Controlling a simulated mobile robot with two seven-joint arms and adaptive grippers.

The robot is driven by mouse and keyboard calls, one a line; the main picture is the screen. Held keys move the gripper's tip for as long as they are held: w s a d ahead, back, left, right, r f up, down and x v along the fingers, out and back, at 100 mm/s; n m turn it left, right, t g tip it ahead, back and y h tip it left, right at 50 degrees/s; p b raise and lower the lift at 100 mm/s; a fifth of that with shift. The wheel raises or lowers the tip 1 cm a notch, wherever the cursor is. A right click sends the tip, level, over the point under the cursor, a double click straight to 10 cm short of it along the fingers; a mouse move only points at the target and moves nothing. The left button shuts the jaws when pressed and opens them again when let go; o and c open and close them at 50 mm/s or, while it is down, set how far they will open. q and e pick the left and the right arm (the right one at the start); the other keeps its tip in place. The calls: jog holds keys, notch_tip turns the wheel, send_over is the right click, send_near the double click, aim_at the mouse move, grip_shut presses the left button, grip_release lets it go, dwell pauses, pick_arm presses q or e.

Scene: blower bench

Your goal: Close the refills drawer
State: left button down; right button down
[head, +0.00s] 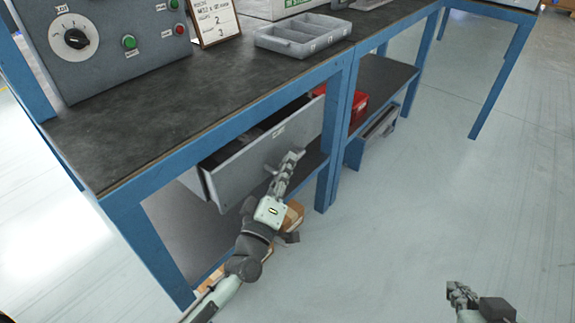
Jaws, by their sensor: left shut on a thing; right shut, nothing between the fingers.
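The grey drawer (238,172) under the near bench stands partly pulled out, its top open and some dark contents inside. A small label sits on its front, too small to read, so I cannot confirm that it is the refills drawer. My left gripper (285,162) is at the drawer's front, toward its right side, and is shut on the drawer handle, which the fingers mostly hide. My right gripper (461,291) is shut and empty, low at the right over open floor, well away from the bench.
The bench (190,100) has blue legs and a dark top holding a control panel (100,42), a framed sign (213,20) and a grey divided tray (303,35). A red bin (359,106) and another grey drawer-like unit (372,138) are farther right. The floor at right is clear.

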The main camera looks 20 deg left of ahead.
aim_at(271, 158)
pick_arm(q)
jog(key=shift+w+a, duration=0.25)
jog(key=shift+a, duration=0.45)
jog(key=shift+w+a, duration=0.25)
jog(key=shift+a, duration=0.45)
jog(key=shift+w+a, duration=0.25)
jog(key=shift+a, duration=0.45)
jog(key=c, duration=1.9)
grip_release()
jog(key=shift+a, duration=0.1)
jog(key=v, duration=1.2)
